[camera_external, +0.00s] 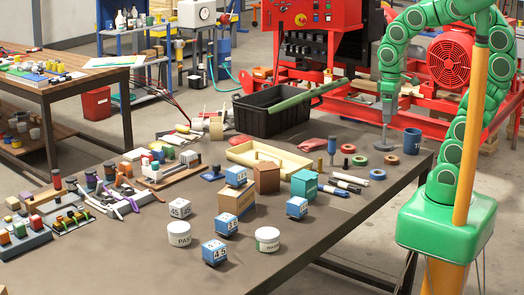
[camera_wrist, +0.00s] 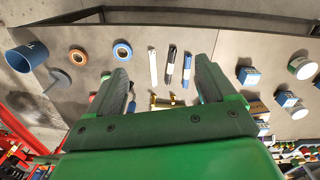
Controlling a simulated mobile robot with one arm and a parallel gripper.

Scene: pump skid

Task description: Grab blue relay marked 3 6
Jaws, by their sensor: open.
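Several blue-and-white block relays stand on the workbench. One (camera_external: 297,207) is right of the cardboard box, one (camera_external: 236,176) is on top of that box, and two (camera_external: 228,222) (camera_external: 214,252) are nearer the front edge. Their numbers are too small to read surely, so I cannot tell which is marked 3 6. In the wrist view, blue relays (camera_wrist: 248,76) (camera_wrist: 287,99) show to the right of my fingers. My gripper (camera_external: 387,112) is above the bench's far right part, apart from the relays. In the wrist view my gripper (camera_wrist: 162,88) is open, with nothing held.
Markers (camera_external: 340,188), tape rolls (camera_external: 391,159) and a blue mug (camera_external: 412,141) lie near my gripper. A teal block (camera_external: 304,184), a brown block (camera_external: 266,177), a cream tray (camera_external: 240,152) and white jars (camera_external: 267,239) surround the relays. A black crate (camera_external: 262,121) stands behind.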

